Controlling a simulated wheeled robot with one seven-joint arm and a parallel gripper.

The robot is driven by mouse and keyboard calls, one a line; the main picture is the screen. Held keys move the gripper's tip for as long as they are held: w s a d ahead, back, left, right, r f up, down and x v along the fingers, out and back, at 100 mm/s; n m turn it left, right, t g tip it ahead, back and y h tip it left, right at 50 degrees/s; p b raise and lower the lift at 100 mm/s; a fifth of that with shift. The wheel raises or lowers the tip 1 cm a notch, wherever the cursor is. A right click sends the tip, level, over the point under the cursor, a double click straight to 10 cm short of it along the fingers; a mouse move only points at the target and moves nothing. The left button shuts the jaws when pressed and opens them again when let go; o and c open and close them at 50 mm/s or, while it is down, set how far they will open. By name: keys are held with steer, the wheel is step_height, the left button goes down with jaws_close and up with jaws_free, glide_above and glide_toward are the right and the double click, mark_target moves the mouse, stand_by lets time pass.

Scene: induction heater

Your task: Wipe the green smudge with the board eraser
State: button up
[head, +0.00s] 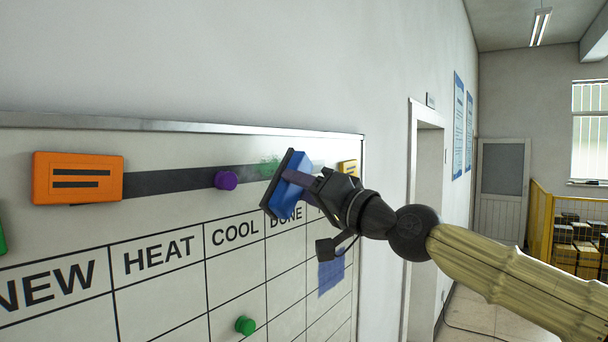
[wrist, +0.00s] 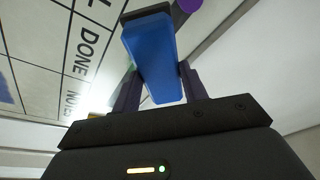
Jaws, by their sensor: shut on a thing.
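My gripper (head: 304,187) is shut on the board eraser (head: 285,196), which has a blue body and a dark pad facing the whiteboard (head: 170,280). In the wrist view the blue eraser (wrist: 152,60) sits between my two fingers. The green smudge (head: 269,167) is a faint patch on the upper part of the board, just left of and above the eraser. The eraser partly covers that area. I cannot tell whether the pad touches the board.
A purple magnet (head: 226,180) lies left of the smudge, with an orange block (head: 78,178) further left. A green magnet (head: 245,325) is lower down. A blue patch (head: 331,275) is at the lower right. A doorway (head: 428,200) stands beyond the board.

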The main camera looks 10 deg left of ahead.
mark_target(277, 178)
steer(key=shift+s+d+r, duration=0.1)
steer(key=shift+s+r, duration=0.2)
steer(key=shift+r, duration=0.5)
steer(key=shift+s+f+p+x, duration=0.1)
steer(key=shift+f+p+x, duration=0.05)
steer(key=shift+p+x, duration=0.7)
steer(key=shift+s+f+p+x, duration=0.15)
steer(key=shift+p+x, duration=0.4)
steer(key=shift+x, duration=0.6)
steer(key=shift+w+a+f+p, duration=0.1)
steer(key=shift+w+a+p, duration=0.15)
steer(key=shift+a, duration=0.3)
steer(key=shift+w+a+p, duration=0.15)
steer(key=shift+a+p, duration=0.15)
steer(key=shift+a, duration=0.25)
steer(key=shift+p+x, duration=0.35)
steer(key=shift+x, duration=0.55)
steer(key=shift+f, duration=0.2)
steer(key=shift+w+d+p, duration=0.25)
steer(key=shift+w+d, duration=0.15)
steer(key=shift+w, duration=0.45)
steer(key=shift+w+d+p, duration=0.25)
steer(key=shift+w+d, duration=0.1)
steer(key=shift+w, duration=0.55)
